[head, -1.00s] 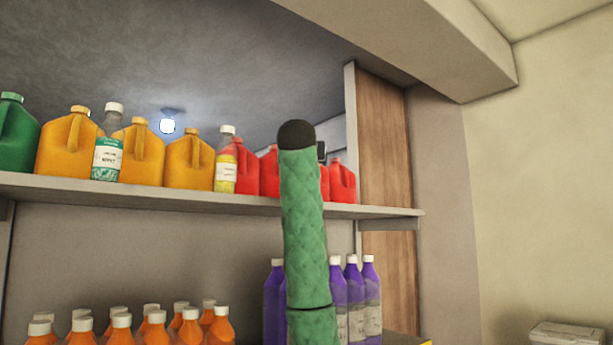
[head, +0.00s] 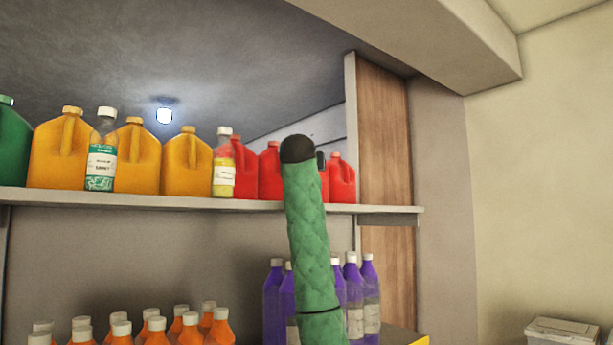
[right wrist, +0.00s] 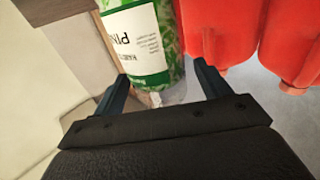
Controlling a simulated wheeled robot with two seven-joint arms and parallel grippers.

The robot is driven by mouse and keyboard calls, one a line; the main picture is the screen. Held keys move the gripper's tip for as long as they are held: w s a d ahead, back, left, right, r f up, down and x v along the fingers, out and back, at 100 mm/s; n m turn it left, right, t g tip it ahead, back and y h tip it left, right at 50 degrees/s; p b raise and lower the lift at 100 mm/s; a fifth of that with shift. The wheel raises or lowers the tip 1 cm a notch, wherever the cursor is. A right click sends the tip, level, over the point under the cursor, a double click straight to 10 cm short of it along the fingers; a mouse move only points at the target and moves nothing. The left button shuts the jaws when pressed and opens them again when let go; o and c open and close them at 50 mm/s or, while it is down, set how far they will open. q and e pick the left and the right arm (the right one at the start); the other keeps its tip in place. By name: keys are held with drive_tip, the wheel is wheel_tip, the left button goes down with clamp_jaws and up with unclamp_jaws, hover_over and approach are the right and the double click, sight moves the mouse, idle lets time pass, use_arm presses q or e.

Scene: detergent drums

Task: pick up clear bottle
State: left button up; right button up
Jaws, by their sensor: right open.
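In the right wrist view a bottle with a green leafy label and a white panel (right wrist: 150,45) stands upside down in the picture. My right gripper (right wrist: 161,76) is open, with one finger on each side of the bottle's near end. I cannot tell whether they touch it. In the head view my right arm rises in front of the shelf and hides most of that gripper. Two clear bottles show on the upper shelf there: one with a teal label (head: 101,160) between yellow jugs, and one with yellow liquid (head: 223,172) beside the red jugs. My left gripper is out of view.
Red jugs (head: 342,183) stand close to the bottle and also show in the right wrist view (right wrist: 222,30). The upper shelf (head: 130,200) holds yellow jugs (head: 186,168) too. Orange bottles (head: 190,333) and purple bottles (head: 371,290) stand below. A wooden panel (head: 385,150) bounds the right.

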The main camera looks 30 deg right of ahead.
drive_tip(key=shift+a, duration=0.1)
drive_tip(key=c, duration=1.3)
